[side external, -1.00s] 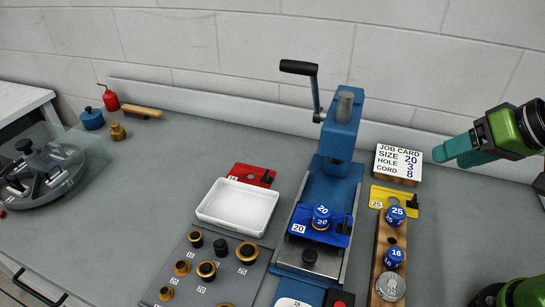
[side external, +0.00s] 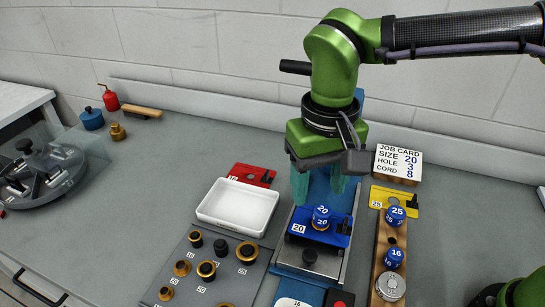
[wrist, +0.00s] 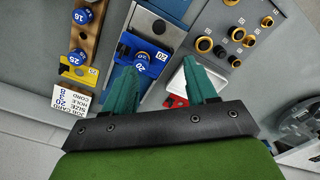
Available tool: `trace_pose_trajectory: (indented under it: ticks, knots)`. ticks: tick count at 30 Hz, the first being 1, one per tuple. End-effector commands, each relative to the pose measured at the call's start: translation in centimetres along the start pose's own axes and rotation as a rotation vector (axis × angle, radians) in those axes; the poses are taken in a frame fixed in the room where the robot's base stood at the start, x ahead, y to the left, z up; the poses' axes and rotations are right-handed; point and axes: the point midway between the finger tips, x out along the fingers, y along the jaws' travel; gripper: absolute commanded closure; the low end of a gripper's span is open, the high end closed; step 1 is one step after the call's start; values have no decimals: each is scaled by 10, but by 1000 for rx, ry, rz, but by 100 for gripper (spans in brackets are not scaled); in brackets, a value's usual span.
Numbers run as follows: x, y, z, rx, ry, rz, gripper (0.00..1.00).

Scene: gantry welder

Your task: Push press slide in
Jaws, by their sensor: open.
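The blue press stands at centre, its column mostly hidden behind my gripper in the side view; its black crank handle (side external: 295,67) shows. A blue plate (side external: 341,241) marked 20 lies across the slide, bearing a blue cap (side external: 321,213) marked 20. My gripper (side external: 319,191) is open and empty, its teal fingers pointing down above the rear of the slide, behind the cap.
A white tray (side external: 203,215) and a red plate (side external: 262,174) stand to the left, above a grey board (side external: 222,285) of brass rings. On the right are a wooden rack (side external: 377,269) with blue caps, a yellow plate (side external: 379,193) and the job card (side external: 398,161).

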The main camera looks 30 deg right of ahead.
Motion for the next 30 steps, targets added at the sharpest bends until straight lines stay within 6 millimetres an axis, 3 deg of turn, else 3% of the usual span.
trace_pose_trajectory:
  ticks: [5,21,30]
  knots:
    - [21,1,2,9,-9,5,43]
    - [135,2,3,9,-10,5,43]
    - [166,1,2,9,-7,1,43]
